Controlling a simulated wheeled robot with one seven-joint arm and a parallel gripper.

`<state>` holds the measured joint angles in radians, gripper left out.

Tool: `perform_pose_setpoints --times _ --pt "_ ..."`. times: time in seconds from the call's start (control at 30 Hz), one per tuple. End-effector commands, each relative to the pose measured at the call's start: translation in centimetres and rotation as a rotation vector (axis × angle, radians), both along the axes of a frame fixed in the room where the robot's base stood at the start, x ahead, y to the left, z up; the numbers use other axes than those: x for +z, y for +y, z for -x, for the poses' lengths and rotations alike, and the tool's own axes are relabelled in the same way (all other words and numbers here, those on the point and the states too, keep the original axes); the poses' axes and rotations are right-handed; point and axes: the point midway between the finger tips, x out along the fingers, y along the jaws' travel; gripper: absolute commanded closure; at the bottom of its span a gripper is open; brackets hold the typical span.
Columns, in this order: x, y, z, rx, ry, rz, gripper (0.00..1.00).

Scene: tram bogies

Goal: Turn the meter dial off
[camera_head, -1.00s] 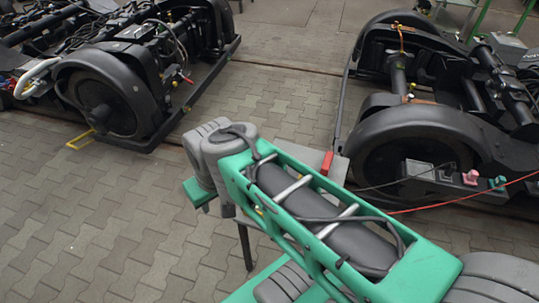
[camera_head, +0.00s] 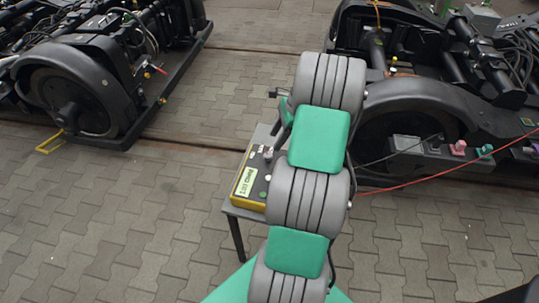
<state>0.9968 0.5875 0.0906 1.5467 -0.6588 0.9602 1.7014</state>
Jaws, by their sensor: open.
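The meter (camera_head: 246,197) is a yellow-edged box with a dark top face and a pale green display, lying on a small grey table left of my arm. A grey dial-like knob (camera_head: 268,155) stands on its far part, with small white and green buttons nearer. My gripper (camera_head: 279,138) shows only in part: dark, narrow parts come out from behind my arm's green wrist and point down towards the knob. I cannot tell whether they touch it. The jaws are open. My arm covers the right side of the meter and table.
The small table (camera_head: 232,214) stands on paved floor. A bogie (camera_head: 420,95) is close behind on the right, with a grey box carrying pink and teal connectors (camera_head: 458,148) and a red cable. Another bogie (camera_head: 75,100) stands at left. The paving at front left is clear.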

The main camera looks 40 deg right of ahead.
Motion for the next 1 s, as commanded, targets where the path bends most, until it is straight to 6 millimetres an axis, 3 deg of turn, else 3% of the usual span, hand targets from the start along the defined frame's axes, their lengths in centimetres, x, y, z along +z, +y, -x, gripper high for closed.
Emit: perform_pose_setpoints --times 0.1,0.5,0.8,1.0 --pt "-1.2 -0.3 0.1 -0.034 0.007 -0.016 0.50" --pt "-7.2 1.8 -1.4 -0.030 0.007 -0.014 0.50" --pt "-7.6 2.0 -1.5 -0.031 0.006 -0.012 0.50" --pt "-7.6 2.0 -1.5 -0.030 0.006 -0.011 0.66"
